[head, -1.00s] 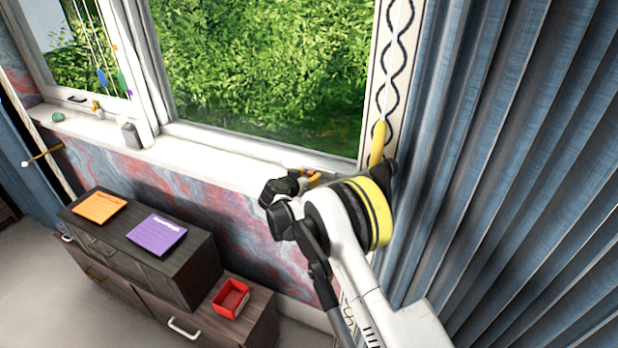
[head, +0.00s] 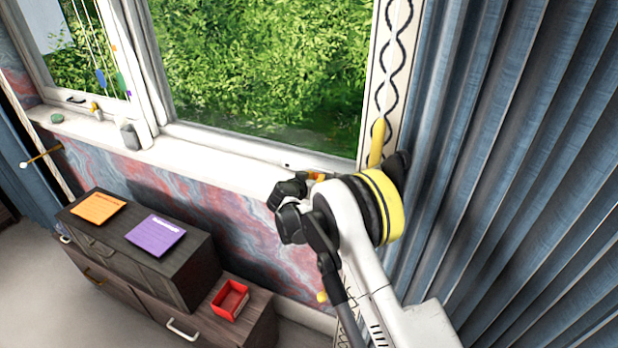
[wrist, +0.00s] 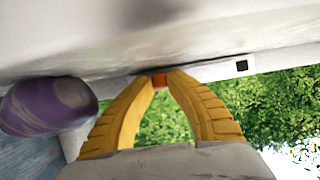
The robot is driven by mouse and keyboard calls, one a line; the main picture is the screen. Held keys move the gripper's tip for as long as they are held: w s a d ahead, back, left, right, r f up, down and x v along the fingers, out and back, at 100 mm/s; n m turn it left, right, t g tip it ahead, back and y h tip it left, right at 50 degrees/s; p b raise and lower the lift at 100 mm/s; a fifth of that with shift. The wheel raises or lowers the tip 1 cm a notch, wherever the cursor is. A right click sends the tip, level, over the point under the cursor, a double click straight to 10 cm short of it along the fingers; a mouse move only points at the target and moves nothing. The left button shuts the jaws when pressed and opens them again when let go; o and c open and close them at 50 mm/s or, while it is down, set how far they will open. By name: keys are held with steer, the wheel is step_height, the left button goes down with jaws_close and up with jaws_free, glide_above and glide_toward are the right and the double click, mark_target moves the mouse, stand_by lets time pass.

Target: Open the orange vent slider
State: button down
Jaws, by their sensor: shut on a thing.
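The orange vent slider (wrist: 160,80) is a small orange block on a white strip (wrist: 208,72) along the window frame in the wrist view. My gripper (wrist: 161,77) has its two yellow fingers closed together on the slider. A dark square (wrist: 241,66) shows on the strip to the right of the fingers, apart from them. In the head view my gripper (head: 318,177) is at the right end of the window's lower frame, beside the patterned trim. My wrist hides much of the contact there.
A rounded purple-and-grey thing (wrist: 45,105) is close at the left in the wrist view. Blue curtains (head: 520,170) stand right of my arm. A dark cabinet (head: 190,270) with paper pads and a red tray (head: 230,299) is below the sill. The sill's middle is clear.

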steer(key=c, duration=1.3)
jaws_free()
steer(key=shift+w+d, duration=0.1)
steer(key=v, duration=1.2)
steer(key=shift+c, duration=0.2)
